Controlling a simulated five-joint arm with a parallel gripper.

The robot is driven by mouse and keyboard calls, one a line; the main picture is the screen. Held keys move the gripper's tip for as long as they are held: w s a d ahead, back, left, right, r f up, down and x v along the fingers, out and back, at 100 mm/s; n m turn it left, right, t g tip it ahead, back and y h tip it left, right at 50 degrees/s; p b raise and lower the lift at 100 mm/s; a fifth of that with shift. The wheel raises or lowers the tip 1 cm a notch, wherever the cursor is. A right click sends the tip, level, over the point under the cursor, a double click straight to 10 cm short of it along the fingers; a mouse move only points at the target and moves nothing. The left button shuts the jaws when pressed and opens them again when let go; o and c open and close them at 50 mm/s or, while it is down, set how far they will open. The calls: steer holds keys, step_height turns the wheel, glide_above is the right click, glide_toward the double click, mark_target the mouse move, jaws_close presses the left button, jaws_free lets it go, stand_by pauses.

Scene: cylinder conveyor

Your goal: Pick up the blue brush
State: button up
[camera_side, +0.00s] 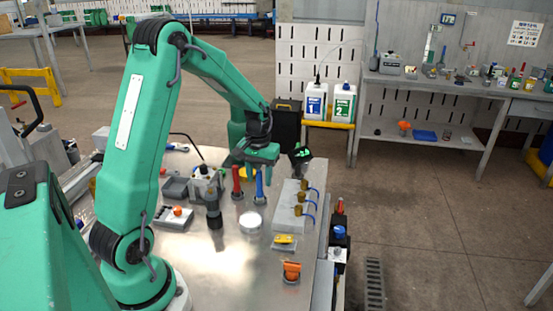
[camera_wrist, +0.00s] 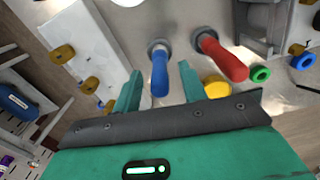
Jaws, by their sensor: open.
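The blue brush (camera_side: 260,184) stands upright on the metal table, just right of a red one (camera_side: 237,182). In the wrist view the blue brush (camera_wrist: 160,72) shows between the two green fingers, with its round grey base farther off. My gripper (camera_side: 261,160) is above and close to the blue brush in the side view. Its fingers (camera_wrist: 158,80) are open in the wrist view, with a gap on both sides of the brush. Whether a finger touches it cannot be told.
The red brush (camera_wrist: 222,58) is close by on the right in the wrist view. A grey block (camera_side: 292,210) with brass fittings and blue loops stands to the right. A white round dish (camera_side: 250,221) and a dark cylinder (camera_side: 214,210) stand in front. The table front is mostly clear.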

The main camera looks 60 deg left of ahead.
steer(key=shift+f, duration=0.65)
jaws_close()
